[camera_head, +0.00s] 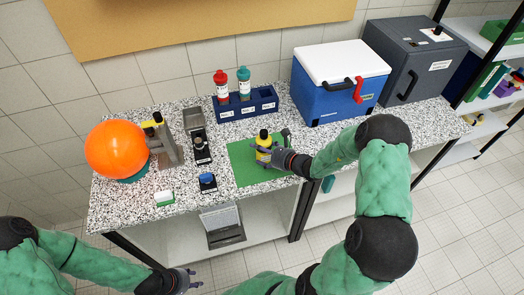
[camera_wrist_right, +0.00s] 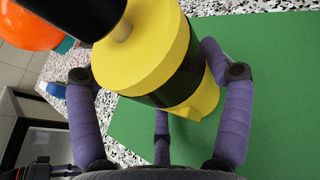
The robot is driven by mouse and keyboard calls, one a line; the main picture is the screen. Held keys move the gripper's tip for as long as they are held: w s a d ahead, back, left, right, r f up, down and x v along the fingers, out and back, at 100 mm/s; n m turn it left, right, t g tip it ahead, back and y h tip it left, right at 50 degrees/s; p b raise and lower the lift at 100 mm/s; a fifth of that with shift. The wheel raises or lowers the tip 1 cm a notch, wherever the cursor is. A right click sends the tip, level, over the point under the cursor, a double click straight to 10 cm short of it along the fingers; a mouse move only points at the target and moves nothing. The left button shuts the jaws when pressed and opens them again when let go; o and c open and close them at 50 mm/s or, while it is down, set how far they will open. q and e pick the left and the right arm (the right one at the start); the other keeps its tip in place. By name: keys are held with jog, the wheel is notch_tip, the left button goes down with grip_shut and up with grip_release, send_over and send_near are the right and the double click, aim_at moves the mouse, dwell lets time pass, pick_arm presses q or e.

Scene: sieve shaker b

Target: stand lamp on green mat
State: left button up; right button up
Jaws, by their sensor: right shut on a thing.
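The lamp (camera_head: 263,146), yellow with black parts, appears roughly upright over the green mat (camera_head: 246,173) in the head view. My right gripper (camera_head: 272,157) comes from the right and is shut on the lamp. In the right wrist view, its purple fingers lie around the yellow and black body of the lamp (camera_wrist_right: 155,60), with the green mat (camera_wrist_right: 270,100) behind. I cannot tell whether the lamp's base touches the mat. My left gripper (camera_head: 193,279) is low in the head view, away from the table, with its fingers apart and empty.
A blue rack (camera_head: 240,110) with red and teal bottles stands behind the mat. A blue cooler (camera_head: 335,95) and grey box (camera_head: 410,70) stand right. An orange ball (camera_head: 117,148), grey device (camera_head: 168,148) and small black-and-blue item (camera_head: 207,182) are left. The mat's front part is clear.

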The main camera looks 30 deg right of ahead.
jog(key=o, duration=1.4)
jog(key=shift+f, duration=0.1)
jog(key=shift+s+d+r, duration=0.15)
jog(key=shift+s+r, duration=0.05)
jog(key=shift+r, duration=0.1)
jog(key=p+v, duration=0.1)
jog(key=v, duration=1)
jog(key=shift+s+p, duration=0.3)
jog(key=shift+p, duration=0.05)
